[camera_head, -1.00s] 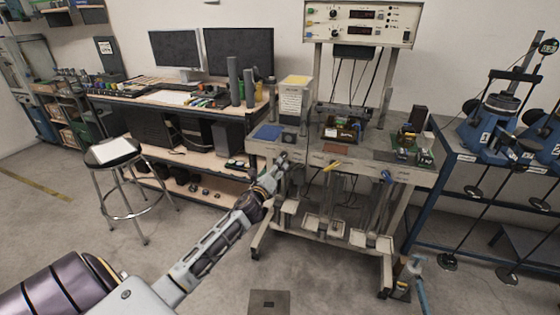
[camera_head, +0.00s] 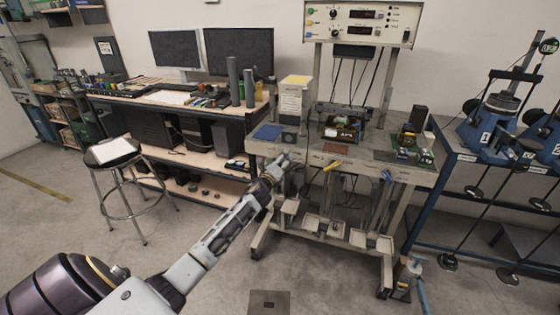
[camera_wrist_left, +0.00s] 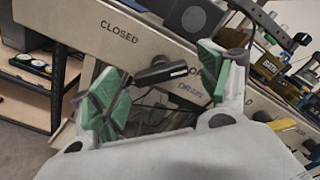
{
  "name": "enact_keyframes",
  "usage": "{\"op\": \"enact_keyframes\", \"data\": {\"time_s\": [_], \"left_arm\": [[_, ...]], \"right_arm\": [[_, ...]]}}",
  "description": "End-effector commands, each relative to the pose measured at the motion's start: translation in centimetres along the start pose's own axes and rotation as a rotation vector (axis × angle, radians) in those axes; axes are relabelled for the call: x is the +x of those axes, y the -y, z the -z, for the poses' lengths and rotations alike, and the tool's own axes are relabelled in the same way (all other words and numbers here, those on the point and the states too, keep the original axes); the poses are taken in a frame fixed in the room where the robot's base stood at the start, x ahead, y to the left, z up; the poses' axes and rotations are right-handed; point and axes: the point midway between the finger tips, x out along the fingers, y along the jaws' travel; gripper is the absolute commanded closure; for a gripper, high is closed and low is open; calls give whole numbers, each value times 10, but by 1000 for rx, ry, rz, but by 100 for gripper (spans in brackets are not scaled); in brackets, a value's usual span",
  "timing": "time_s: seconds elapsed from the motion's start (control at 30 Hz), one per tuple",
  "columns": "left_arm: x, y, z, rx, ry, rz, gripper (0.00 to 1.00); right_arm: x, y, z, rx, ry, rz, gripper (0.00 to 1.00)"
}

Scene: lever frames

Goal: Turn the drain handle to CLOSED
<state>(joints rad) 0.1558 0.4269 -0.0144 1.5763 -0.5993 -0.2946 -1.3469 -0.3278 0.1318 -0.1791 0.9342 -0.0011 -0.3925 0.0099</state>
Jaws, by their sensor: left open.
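The drain handle (camera_wrist_left: 163,73) is a black lever in the left wrist view, in front of the bench's pale front rail (camera_wrist_left: 80,32). "CLOSED" (camera_wrist_left: 118,32) is printed on the rail to its upper left. A partly hidden label and "DRAIN" (camera_wrist_left: 190,90) are to its right. My left gripper (camera_wrist_left: 160,85) is open, its green-padded fingers on either side of the handle with gaps showing. In the head view my left gripper (camera_head: 279,163) is at the left part of the bench front and hides the handle. My right gripper is not in view.
A yellow handle (camera_head: 333,165) and a blue handle (camera_head: 387,176) are on the same bench front to the right. A blue pad (camera_head: 267,132) and small devices lie on the bench top. A stool (camera_head: 114,152) stands left, with open floor between.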

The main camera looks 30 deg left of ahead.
Motion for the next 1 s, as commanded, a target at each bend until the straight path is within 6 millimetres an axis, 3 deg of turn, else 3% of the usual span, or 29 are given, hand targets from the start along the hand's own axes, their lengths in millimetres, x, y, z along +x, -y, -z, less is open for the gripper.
{"op": "enact_keyframes", "data": {"time_s": [0.47, 0.83, 1.0], "left_arm": [[6, 0, 0, 0, 0, 0, 23], [6, 0, 0, 0, 0, 0, 68], [6, 0, 0, -5, 0, 0, 69]], "right_arm": [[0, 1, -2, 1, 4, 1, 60], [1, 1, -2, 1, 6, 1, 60], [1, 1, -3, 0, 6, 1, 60]]}}
